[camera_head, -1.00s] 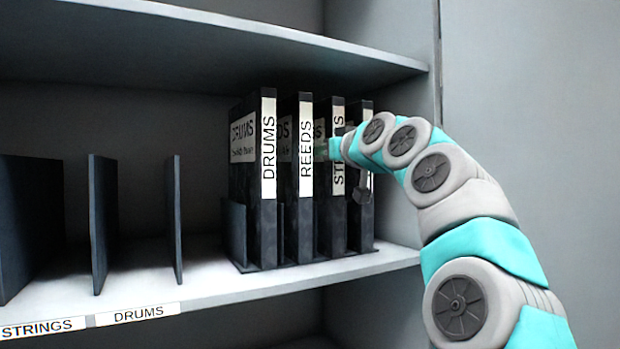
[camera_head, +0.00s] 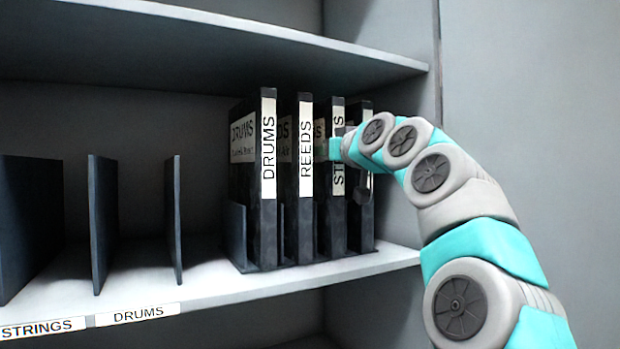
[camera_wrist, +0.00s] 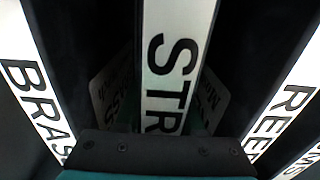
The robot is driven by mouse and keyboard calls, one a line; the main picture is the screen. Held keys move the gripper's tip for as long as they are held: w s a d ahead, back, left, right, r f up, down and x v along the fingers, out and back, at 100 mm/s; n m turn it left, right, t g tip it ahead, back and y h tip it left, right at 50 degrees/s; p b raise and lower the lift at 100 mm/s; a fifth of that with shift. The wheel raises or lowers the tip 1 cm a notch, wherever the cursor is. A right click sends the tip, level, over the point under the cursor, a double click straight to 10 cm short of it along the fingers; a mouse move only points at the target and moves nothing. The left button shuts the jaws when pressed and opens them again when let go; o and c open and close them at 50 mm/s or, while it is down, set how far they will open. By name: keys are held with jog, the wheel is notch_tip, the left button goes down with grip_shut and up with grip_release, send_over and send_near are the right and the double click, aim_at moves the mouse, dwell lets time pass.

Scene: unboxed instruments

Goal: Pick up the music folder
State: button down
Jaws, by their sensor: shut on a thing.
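Black music folders with white spine labels stand upright in a rack on the shelf. From the left they are the drums folder (camera_head: 266,225), the reeds folder (camera_head: 304,225), the strings folder (camera_head: 337,222) and a fourth folder (camera_head: 366,222), partly hidden by my arm. In the wrist view, the strings folder (camera_wrist: 178,22) is central, with the brass folder (camera_wrist: 32,90) on its left and the reeds folder (camera_wrist: 290,105) on its right. My gripper (camera_head: 335,147) is at the upper spine of the strings folder and shut on it. Its fingertips are mostly hidden.
The upper shelf (camera_head: 230,50) lies a little above the folders. Neighbouring folders stand close on both sides. An empty divider rack (camera_head: 103,220) with strings and drums labels is at the left. The cabinet's right wall (camera_head: 395,200) is beside my arm.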

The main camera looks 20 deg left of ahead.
jog(key=shift+r, duration=0.2)
jog(key=shift+r+p, duration=1.2)
jog(key=shift+r, duration=0.45)
jog(key=shift+b+v, duration=0.9)
jog(key=shift+v, duration=0.35)
jog(key=b, duration=0.2)
send_near(326, 135)
jog(key=shift+s+d+r, duration=0.15)
jog(key=shift+s+d, duration=0.05)
jog(key=shift+d, duration=0.65)
jog(key=shift+s+d+r, duration=0.15)
jog(key=shift+s+d, duration=0.1)
jog(key=shift+d, duration=0.55)
